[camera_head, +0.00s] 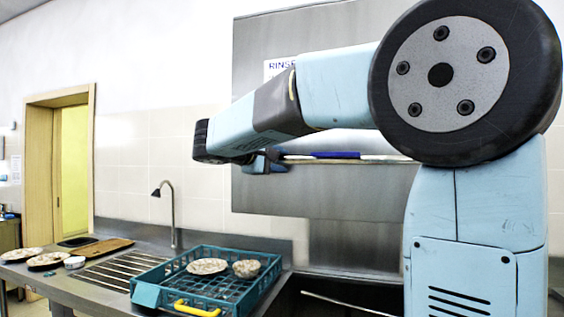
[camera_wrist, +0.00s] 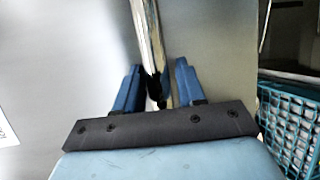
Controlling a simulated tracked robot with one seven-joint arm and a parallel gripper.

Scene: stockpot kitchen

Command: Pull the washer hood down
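The washer hood (camera_head: 320,192) is a tall stainless steel box on the tiled wall, with a long bar handle (camera_head: 350,158) across its front. My arm partly hides the hood. My gripper (camera_head: 268,162) is at the left part of this handle in the head view. In the wrist view, the handle (camera_wrist: 149,30) runs down between the two blue fingers of my gripper (camera_wrist: 157,70). The fingers stand apart, one on each side of the bar, with a visible gap beside it. The smooth hood front (camera_wrist: 205,30) also shows there.
A teal dish rack (camera_head: 225,292) with bowls and a yellow handle stands on the steel counter below; it also shows at the right in the wrist view (camera_wrist: 290,132). A tap (camera_head: 172,215), a brown board (camera_head: 98,249) and several dishes are further left.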

